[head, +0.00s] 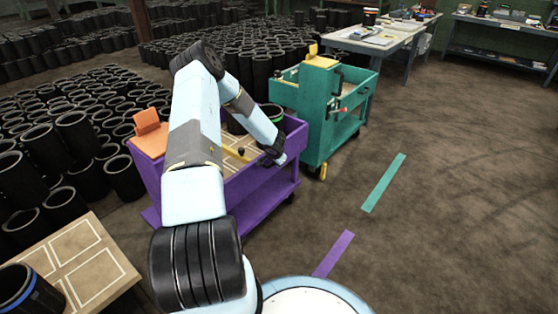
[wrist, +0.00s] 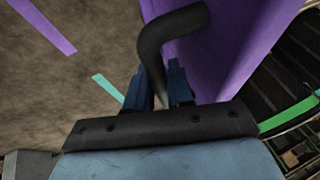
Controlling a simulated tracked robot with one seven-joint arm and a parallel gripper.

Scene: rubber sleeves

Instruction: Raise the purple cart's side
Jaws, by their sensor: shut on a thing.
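The purple cart (head: 262,196) stands left of centre in the head view, partly hidden behind my arm. Its tan inner board with pale outlines (head: 238,160) shows past my arm. My gripper (wrist: 158,85) is at the cart's right end. In the wrist view, its blue fingers are closed around the lower part of a bent black handle (wrist: 170,35), whose upper end curves right. The purple panel (wrist: 225,45) lies just behind the handle. In the head view the fingertips and handle are hard to make out, and I cannot tell how far the side is raised.
A teal cart (head: 312,125) with a yellow top stands close behind. A green-ringed black sleeve (head: 271,112) shows beyond my arm. Black sleeves (head: 85,140) crowd the left. A tan board (head: 85,262) lies front left. Floor to the right is clear, with purple (head: 334,253) and teal (head: 384,182) strips.

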